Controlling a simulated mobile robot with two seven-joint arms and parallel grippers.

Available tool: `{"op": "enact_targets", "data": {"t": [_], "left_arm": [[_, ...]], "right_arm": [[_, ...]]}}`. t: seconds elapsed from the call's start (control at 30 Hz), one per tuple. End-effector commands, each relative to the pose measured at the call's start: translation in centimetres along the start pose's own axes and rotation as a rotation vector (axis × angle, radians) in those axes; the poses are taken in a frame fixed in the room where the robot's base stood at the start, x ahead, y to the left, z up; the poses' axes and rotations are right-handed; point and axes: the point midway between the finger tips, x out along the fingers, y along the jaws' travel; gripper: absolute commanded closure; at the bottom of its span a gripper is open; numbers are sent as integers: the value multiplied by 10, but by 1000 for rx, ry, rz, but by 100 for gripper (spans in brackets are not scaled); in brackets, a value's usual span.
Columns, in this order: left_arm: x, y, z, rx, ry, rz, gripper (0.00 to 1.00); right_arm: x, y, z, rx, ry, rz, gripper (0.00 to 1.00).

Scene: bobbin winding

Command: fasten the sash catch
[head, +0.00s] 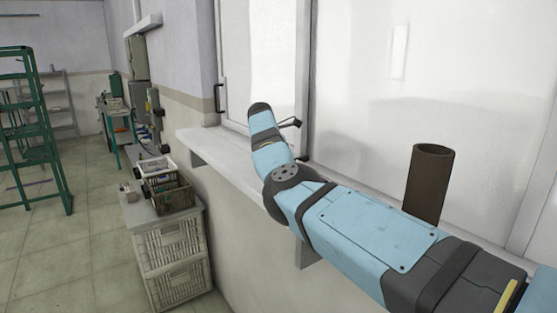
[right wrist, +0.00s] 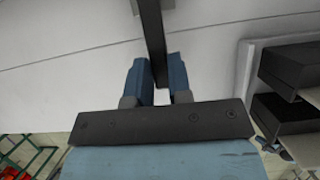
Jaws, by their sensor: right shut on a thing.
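My right arm reaches across the sill to the window (head: 360,75) in the head view. Its gripper is hidden there behind my own wrist. In the right wrist view my right gripper (right wrist: 157,70) has its two blue fingers on either side of a dark flat bar (right wrist: 152,35) and is shut on it. The bar runs up out of the picture and looks like the lever of the sash catch. A small dark fitting (head: 291,123) shows just right of my wrist in the head view, by the window frame. My left gripper is out of view.
A brown upright tube (head: 429,180) stands close behind my forearm. The pale sill (head: 205,150) runs below the window, and a dark handle (head: 218,97) sits on the frame's left. Crates (head: 170,190) stand lower left. A green rack (head: 40,130) is far left, with open floor between.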

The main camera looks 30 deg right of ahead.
Motion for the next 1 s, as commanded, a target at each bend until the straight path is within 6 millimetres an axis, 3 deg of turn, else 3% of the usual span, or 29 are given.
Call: {"op": "enact_targets", "data": {"t": [0.23, 0.27, 0.33, 0.37, 0.73, 0.87, 1.0], "left_arm": [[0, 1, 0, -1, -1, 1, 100], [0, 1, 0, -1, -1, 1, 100], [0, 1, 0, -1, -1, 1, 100], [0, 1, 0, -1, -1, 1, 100], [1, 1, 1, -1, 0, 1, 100], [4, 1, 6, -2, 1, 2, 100], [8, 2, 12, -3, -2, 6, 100]], "right_arm": [[-2, 0, 2, 4, 0, 3, 100], [-2, 0, 2, 4, 0, 3, 74], [-1, 0, 2, 4, 0, 3, 58], [-1, 0, 2, 4, 0, 2, 55], [-7, 0, 0, 2, 0, 3, 55], [-26, 0, 0, 2, 0, 4, 55], [-58, 0, 0, 1, -1, 6, 55]]}}
